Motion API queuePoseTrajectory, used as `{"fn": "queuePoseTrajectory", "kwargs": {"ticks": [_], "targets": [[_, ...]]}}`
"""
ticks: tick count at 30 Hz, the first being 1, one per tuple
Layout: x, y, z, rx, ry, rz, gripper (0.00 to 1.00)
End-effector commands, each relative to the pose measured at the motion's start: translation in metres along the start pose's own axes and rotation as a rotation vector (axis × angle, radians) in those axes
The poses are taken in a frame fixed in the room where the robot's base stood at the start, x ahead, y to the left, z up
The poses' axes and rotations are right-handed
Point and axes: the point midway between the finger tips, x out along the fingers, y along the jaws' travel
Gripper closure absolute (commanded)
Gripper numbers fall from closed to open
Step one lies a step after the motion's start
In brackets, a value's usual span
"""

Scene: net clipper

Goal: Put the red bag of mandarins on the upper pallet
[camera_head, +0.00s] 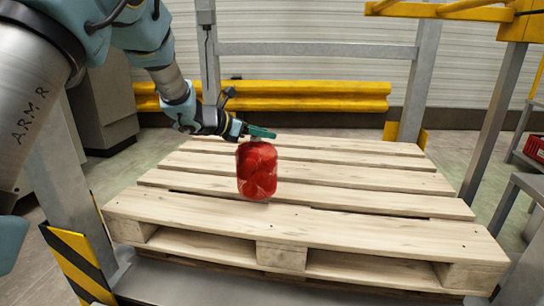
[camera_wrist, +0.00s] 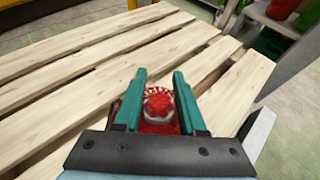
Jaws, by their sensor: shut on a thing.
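The red bag of mandarins (camera_head: 257,172) is upright at the wooden pallet (camera_head: 330,230), over its middle boards. My gripper (camera_head: 258,133) is shut on the top of the bag. In the wrist view the bag (camera_wrist: 160,110) shows between the two green fingers of my gripper (camera_wrist: 161,90). The bag's bottom appears at or very near the boards; I cannot tell whether it touches them. The rest of the pallet top is bare, and it also shows in the wrist view (camera_wrist: 60,85).
A yellow rail (camera_head: 310,97) and a grey metal frame (camera_head: 320,50) stand behind the pallet. A grey post with a yellow-black striped guard (camera_head: 75,262) is at the front left.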

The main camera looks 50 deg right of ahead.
Motion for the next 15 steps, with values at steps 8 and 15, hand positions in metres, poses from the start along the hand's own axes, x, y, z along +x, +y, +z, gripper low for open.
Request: {"fn": "queuePoseTrajectory", "kwargs": {"ticks": [8,15], "targets": [[0.009,0.000,-0.020,0.001,-0.002,0.000,1.00],[0.020,0.000,-0.047,0.000,-0.003,0.000,1.00]]}}
